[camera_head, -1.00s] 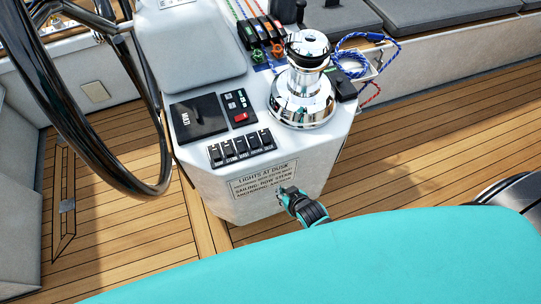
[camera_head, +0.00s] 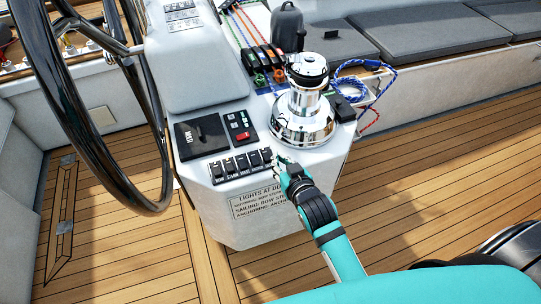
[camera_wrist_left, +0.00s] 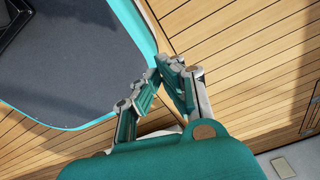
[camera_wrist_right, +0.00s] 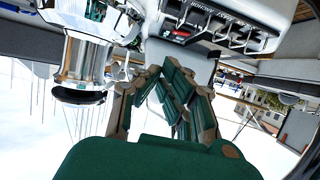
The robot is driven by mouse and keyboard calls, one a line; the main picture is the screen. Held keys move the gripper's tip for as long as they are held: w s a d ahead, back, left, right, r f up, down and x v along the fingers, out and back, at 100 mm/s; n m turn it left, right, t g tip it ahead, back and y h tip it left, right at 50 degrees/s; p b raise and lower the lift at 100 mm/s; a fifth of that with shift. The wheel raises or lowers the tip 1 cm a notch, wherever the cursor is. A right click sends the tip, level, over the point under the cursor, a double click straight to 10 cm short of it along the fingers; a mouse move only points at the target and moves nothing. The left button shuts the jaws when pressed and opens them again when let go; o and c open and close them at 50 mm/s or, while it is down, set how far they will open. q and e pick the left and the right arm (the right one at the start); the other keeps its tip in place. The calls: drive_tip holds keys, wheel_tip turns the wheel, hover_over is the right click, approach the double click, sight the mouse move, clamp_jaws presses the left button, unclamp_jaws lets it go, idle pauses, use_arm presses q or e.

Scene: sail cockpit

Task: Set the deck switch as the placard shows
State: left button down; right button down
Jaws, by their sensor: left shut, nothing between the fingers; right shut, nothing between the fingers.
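A row of small black rocker switches (camera_head: 241,165) sits on the front edge of the white console, with labels below. The leftmost ones read BOW and STERN; the right-hand labels and rocker positions are too small to tell surely. The row also shows in the right wrist view (camera_wrist_right: 235,32). The placard (camera_head: 257,201) below is headed LIGHTS AT DUSK, with a SAILING line naming BOW; its right end is hidden by my right gripper (camera_head: 284,164). That gripper is shut and empty, just right of the row's right end. My left gripper (camera_wrist_left: 167,66) is shut and empty over the deck.
A chrome winch (camera_head: 302,115) stands close behind my right gripper. A black MAIN switch panel (camera_head: 201,136) and a panel with a red button (camera_head: 240,126) lie behind the row. A black steering wheel (camera_head: 95,110) is at left. Teak deck (camera_head: 420,180) is open at right.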

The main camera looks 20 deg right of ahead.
hover_over(266, 156)
drive_tip(key=s, duration=0.2)
drive_tip(key=f, duration=0.4)
drive_tip(key=shift+d, duration=0.25)
drive_tip(key=shift+s+f, duration=0.2)
drive_tip(key=shift+f, duration=0.45)
drive_tip(key=shift+s+f, duration=0.2)
drive_tip(key=shift+f, duration=0.4)
use_arm(q)
drive_tip(key=shift+s+r, duration=0.1)
drive_tip(key=shift+s, duration=0.35)
use_arm(e)
drive_tip(key=shift+s+f, duration=0.1)
drive_tip(key=shift+f, duration=0.45)
drive_tip(key=shift+s+f, duration=0.3)
drive_tip(key=shift+f, duration=0.35)
drive_tip(key=shift+r, duration=0.1)
use_arm(q)
drive_tip(key=shift+r, duration=0.1)
use_arm(e)
drive_tip(key=shift+r, duration=0.15)
use_arm(q)
drive_tip(key=shift+r+p, duration=0.75)
drive_tip(key=shift+p, duration=0.2)
use_arm(e)
drive_tip(key=shift+r, duration=0.7)
